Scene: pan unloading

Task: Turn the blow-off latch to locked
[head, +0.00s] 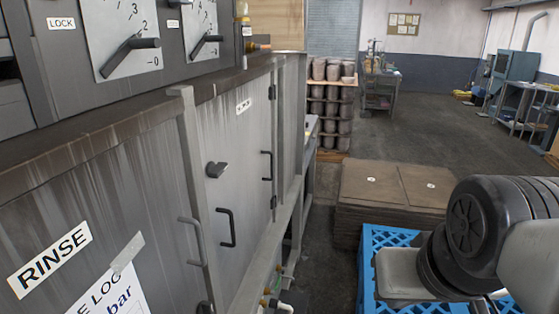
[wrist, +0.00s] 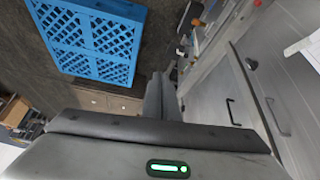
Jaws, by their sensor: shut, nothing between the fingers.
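A dark latch knob (head: 216,169) is on the upright grey door in the middle of the head view, under a small white label (head: 243,105) that is too slanted to read fully. The knob's short lever points to the right. A dark knob (wrist: 252,64) also shows on the panels at the right of the wrist view; I cannot tell if it is the same one. My gripper (wrist: 160,88) is shut and empty, well apart from the panels. In the head view my arm is at the lower right and the fingers cannot be made out.
Dark bar handles (head: 228,227) stick out from the doors. The panel on the left is marked RINSE (head: 48,260). Dial levers (head: 145,43) are above. A blue crate (head: 385,238) and flat brown stack (head: 390,190) stand right of the machine, with open floor beyond.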

